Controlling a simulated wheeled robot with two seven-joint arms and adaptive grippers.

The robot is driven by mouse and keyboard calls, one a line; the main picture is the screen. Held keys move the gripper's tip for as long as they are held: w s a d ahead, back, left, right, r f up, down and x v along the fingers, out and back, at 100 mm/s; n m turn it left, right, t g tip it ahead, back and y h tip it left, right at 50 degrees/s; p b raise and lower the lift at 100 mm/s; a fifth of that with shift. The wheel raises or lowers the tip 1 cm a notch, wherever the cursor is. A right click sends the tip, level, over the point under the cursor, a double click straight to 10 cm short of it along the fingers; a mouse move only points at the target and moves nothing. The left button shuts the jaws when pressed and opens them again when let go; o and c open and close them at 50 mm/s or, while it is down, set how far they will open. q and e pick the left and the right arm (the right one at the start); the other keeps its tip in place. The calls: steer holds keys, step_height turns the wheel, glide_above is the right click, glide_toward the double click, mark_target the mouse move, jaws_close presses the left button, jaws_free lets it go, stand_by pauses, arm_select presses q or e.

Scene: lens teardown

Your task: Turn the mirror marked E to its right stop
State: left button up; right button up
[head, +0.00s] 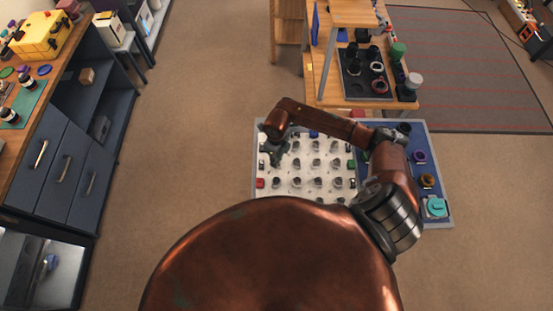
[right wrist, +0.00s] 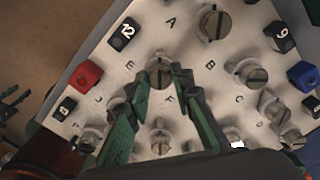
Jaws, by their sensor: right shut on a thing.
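The mirror marked E (right wrist: 160,71) is a round metal knob with a dark slot across its top. It stands on the white board (right wrist: 187,48), with the letter E printed to its left. My right gripper (right wrist: 161,76) has its green fingers closed around it, one on each side. In the head view my right gripper (head: 275,151) reaches down to the left part of the white board (head: 309,187); the mirror under it is too small there to make out. My left gripper does not show.
Similar slotted knobs stand close around, including the one by A (right wrist: 213,22) and the one by B (right wrist: 249,73). A red block (right wrist: 86,74) and a black block marked 12 (right wrist: 124,33) line the edge. A blue tray (head: 435,174) with loose parts adjoins the board.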

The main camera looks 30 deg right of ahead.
steer(key=shift+c, duration=0.7)
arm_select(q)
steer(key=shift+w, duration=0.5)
arm_select(e)
jaws_close()
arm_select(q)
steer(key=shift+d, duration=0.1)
arm_select(e)
steer(key=shift+m, duration=0.4)
steer(key=m, duration=0.3)
steer(key=shift+m, duration=0.4)
steer(key=m+p, duration=0.1)
steer(key=m, duration=0.3)
steer(key=shift+m, duration=0.3)
steer(key=m+p, duration=0.1)
steer(key=m, duration=0.3)
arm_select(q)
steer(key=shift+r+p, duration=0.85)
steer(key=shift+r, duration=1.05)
arm_select(e)
steer(key=shift+m, duration=2.4)
